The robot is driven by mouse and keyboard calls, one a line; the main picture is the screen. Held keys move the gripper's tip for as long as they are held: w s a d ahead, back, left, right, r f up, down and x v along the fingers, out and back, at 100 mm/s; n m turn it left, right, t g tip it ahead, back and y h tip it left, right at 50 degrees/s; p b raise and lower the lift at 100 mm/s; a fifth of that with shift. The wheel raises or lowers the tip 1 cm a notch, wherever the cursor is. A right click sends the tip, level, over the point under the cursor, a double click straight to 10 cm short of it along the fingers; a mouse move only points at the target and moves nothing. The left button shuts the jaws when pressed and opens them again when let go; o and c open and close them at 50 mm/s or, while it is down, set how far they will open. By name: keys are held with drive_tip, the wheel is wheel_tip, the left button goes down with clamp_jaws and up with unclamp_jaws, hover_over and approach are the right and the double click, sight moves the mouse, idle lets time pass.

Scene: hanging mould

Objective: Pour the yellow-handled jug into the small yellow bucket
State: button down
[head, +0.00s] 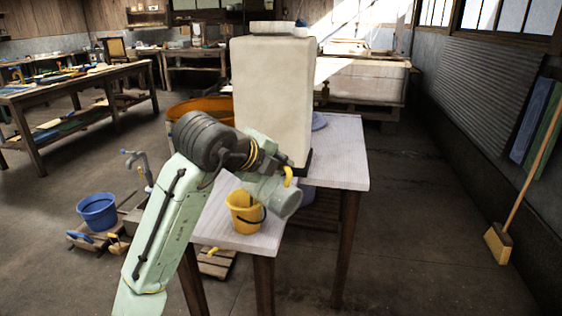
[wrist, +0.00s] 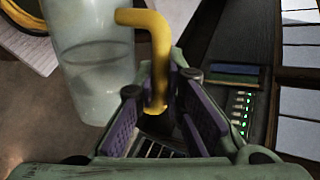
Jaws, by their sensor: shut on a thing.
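The yellow-handled jug (head: 268,194) is pale, grey-green and tilted in the head view, just above and right of the small yellow bucket (head: 243,218). The jug partly overlaps the bucket in that view; I cannot tell whether they touch. The bucket stands upright on the pale table with a dark handle. In the wrist view the jug (wrist: 92,62) looks translucent, and its yellow handle (wrist: 157,50) runs between the purple pads of my gripper (wrist: 160,108). My gripper is shut on that handle.
A tall off-white block (head: 271,98) stands on the table (head: 343,160) behind my gripper. An orange tub (head: 190,108) is behind the arm. A blue bucket (head: 97,211) stands on the floor at left. A broom (head: 498,243) leans at right, with open floor between it and the table.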

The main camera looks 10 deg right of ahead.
drive_tip(key=shift+w+a+r+n+g+h+p, duration=0.65)
drive_tip(key=shift+w+a+p, duration=0.2)
drive_tip(key=shift+p, duration=1)
drive_tip(key=shift+w+a+r+n+g+h+p, duration=0.25)
drive_tip(key=shift+w+a+r+n+g+p, duration=0.25)
drive_tip(key=shift+p, duration=0.65)
drive_tip(key=shift+a+r, duration=0.1)
drive_tip(key=shift+w, duration=0.1)
